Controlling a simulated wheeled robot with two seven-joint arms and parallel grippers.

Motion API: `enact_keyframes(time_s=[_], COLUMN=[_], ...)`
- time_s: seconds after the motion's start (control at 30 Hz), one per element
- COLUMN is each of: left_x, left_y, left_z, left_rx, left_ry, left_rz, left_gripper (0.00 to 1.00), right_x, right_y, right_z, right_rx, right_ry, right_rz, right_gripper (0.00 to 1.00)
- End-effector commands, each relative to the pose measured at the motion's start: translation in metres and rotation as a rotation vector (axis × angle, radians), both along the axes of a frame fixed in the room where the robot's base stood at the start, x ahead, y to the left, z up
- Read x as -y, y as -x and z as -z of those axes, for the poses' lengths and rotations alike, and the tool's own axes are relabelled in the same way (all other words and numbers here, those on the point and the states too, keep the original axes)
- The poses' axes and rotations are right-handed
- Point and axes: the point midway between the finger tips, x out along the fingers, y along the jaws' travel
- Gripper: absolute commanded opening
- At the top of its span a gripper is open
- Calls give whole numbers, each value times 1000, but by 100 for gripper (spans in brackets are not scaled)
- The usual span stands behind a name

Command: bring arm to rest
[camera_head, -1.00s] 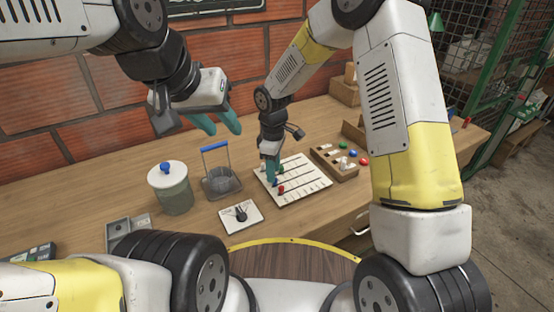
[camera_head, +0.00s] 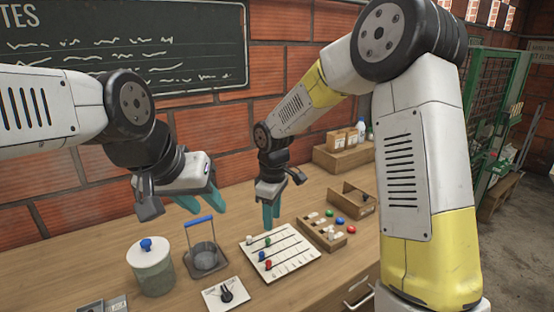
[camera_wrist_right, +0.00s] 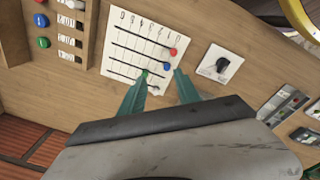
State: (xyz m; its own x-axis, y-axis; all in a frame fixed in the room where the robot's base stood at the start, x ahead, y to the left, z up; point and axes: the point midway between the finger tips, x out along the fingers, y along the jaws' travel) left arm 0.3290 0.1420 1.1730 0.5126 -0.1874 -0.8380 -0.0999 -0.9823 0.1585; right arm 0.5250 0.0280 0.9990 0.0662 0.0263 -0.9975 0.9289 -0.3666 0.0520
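My right gripper (camera_head: 271,218) hangs fingers-down above the back edge of the white slider board (camera_head: 296,252), clear of it. In the right wrist view its two teal fingers (camera_wrist_right: 161,74) are spread with nothing between them. The board has black lines, with a green bead (camera_head: 267,242), a blue bead (camera_head: 262,256) and a red bead (camera_head: 268,265) near its left side.
On the bench (camera_head: 100,243) stand a jar with a blue knob (camera_head: 152,268), a blue-handled holder (camera_head: 206,260), a dial plate (camera_head: 226,294) and a wooden tray of coloured buttons (camera_head: 322,234). A brick wall with a chalkboard (camera_head: 200,45) is behind. A green cage (camera_head: 500,110) stands right.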

Motion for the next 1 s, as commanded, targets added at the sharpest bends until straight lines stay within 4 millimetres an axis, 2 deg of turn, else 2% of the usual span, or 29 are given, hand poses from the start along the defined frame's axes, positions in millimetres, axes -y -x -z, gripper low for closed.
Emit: enact_keyframes(time_s=[0.03,0.2,0.5,0.73,0.9,1.0], left_x=[0,0,0,0,0,0], left_y=[0,0,0,0,0,0], left_z=[0,0,0,0,0,0], left_rx=[0,0,0,0,0,0], left_ry=[0,0,0,0,0,0], left_rz=[0,0,0,0,0,0], left_gripper=[36,36,36,36,36,36], right_x=[15,56,118,151,165,168], right_y=[4,28,89,144,177,189], right_z=[-21,-73,-138,-165,-172,-173], right_rx=[28,92,192,254,284,292], right_ry=[-13,-66,-199,-336,-432,-472], right_rz=[60,260,607,862,1006,1058], right_gripper=[39,39,39,39,39,39])
